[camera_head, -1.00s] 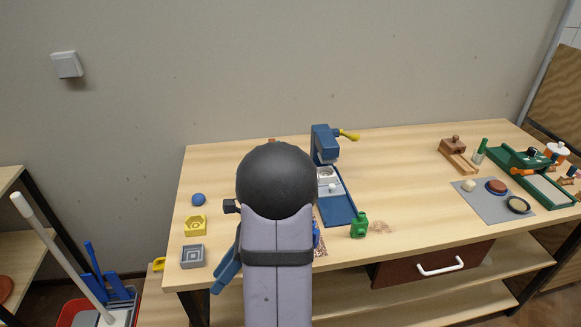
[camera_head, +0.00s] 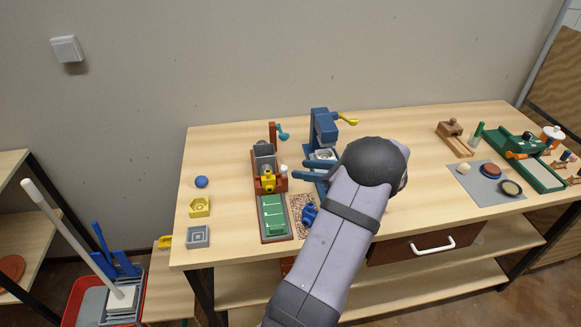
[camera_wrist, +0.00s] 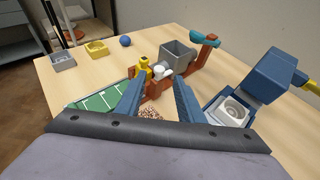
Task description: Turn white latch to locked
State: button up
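A small white rounded piece (camera_head: 284,171), likely the white latch, sits on the right side of a brown-red device (camera_head: 268,187) with a grey hopper. In the wrist view, white rounded parts (camera_wrist: 162,72) show beside a yellow figure-like part, below the grey hopper (camera_wrist: 177,52). I cannot tell the latch's setting. My gripper (camera_head: 306,170) has blue fingers pointing left toward the device, just right of the white piece. In the wrist view, my gripper (camera_wrist: 157,86) is open and empty, its fingers apart, with the white parts beyond the gap.
A blue press (camera_head: 324,130) with a yellow lever stands close behind my gripper. A green lined panel (camera_head: 272,215) lies in front of the device, beside a speckled mat (camera_head: 299,222). A blue ball (camera_head: 201,181) and yellow (camera_head: 200,207) and grey (camera_head: 198,237) blocks stand left, with bare table between.

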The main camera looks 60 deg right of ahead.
aim_at(284, 167)
jog(key=shift+p+x, duration=1)
jog(key=shift+x, duration=2.15)
grip_shut()
